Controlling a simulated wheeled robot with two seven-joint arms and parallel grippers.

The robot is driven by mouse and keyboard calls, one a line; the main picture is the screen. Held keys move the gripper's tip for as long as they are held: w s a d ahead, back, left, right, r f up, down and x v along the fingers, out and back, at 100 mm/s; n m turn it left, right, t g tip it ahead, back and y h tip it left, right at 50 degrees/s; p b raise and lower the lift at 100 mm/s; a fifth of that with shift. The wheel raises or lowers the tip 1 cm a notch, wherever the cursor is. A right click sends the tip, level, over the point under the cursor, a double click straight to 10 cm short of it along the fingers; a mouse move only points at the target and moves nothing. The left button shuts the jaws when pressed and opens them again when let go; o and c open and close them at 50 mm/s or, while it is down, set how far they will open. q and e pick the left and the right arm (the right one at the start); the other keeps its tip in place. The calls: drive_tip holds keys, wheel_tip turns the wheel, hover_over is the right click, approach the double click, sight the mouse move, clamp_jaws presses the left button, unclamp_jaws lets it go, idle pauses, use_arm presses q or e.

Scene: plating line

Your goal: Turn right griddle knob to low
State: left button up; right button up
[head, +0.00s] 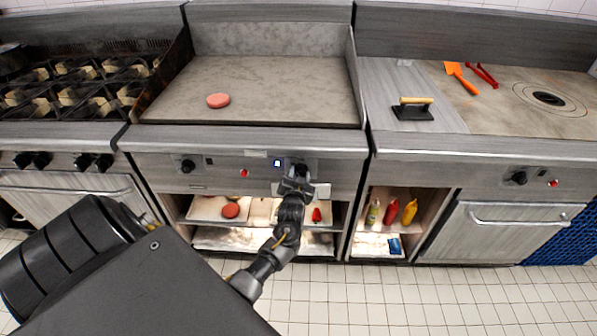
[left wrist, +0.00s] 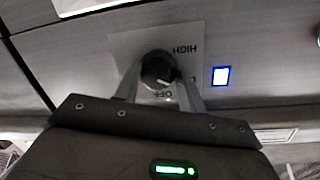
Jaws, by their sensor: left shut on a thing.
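The right griddle knob (head: 299,164) is on the griddle's front panel, mostly covered by my gripper in the head view. In the left wrist view the round black knob (left wrist: 155,68) sits on a light label plate (left wrist: 122,45). The plate reads HIGH upside down at upper right and OFF below; another marking at right is partly hidden by a finger. A pale mark on the knob faces lower right. My left gripper (head: 297,178) is shut on the knob, one finger on each side in the left wrist view (left wrist: 159,82). My right gripper is not in view.
A lit blue display (head: 277,163) is just left of the knob in the head view. The left griddle knob (head: 187,166) and a red button (head: 243,173) are further left. A pink patty (head: 218,100) lies on the griddle. Shelves with trays are below the panel.

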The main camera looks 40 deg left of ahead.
use_arm(q)
drive_tip(key=shift+w+d, duration=0.2)
drive_tip(key=shift+d, duration=0.15)
drive_tip(key=o, duration=0.8)
drive_tip(key=shift+d, duration=0.1)
drive_tip(key=shift+s+a, duration=0.1)
drive_tip(key=shift+a, duration=0.15)
drive_tip(key=v, duration=1)
drive_tip(key=shift+s+d, duration=0.2)
drive_tip(key=shift+s, duration=0.1)
